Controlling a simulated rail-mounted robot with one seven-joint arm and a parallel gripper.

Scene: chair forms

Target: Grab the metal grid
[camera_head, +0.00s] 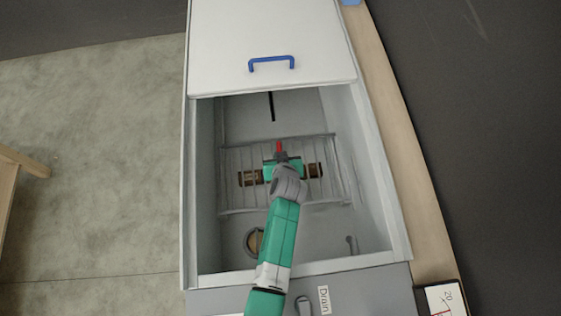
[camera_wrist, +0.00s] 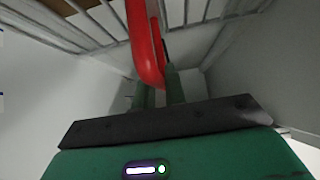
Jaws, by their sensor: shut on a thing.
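The metal grid (camera_head: 235,160) is a rack of thin grey bars inside the open white box. It also crosses the top of the wrist view (camera_wrist: 200,12). A red handle (camera_head: 279,147) stands at the middle of the grid and seems to be joined to it. In the wrist view the red handle (camera_wrist: 146,45) is between my green fingers. My gripper (camera_head: 281,158) is over the middle of the grid, shut on the red handle. My gripper and wrist hide the grid's centre, and the exact contact is hard to see.
Brown cylindrical pieces (camera_head: 250,178) show at the bars on both sides of my gripper. The white box (camera_head: 205,190) has tall walls close around the grid. Its white lid (camera_head: 268,30) with a blue handle (camera_head: 271,62) covers the far part. A round drain (camera_head: 254,241) lies near the front.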

